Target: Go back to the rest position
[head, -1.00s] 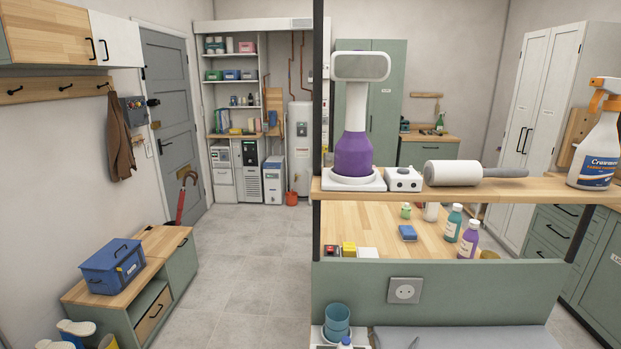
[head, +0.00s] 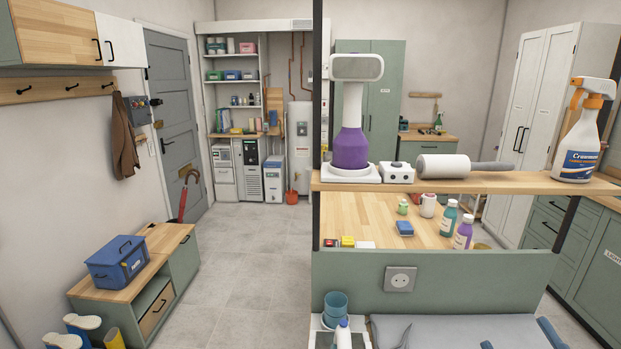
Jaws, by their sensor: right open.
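Only a small sliver that seems to be my right gripper (head: 486,344) shows at the bottom edge of the head view, in front of a grey cloth-like surface (head: 450,328). It is open, and nothing shows held in it. Most of it is cut off by the picture's edge. My left gripper is out of view.
A wooden shelf (head: 400,184) carries a purple and white device, a white roller (head: 443,166) and a spray bottle (head: 577,145). Blue cups (head: 335,308) and a white-topped bottle (head: 342,335) stand below, left of the grey surface. The tiled floor (head: 245,260) at left is clear.

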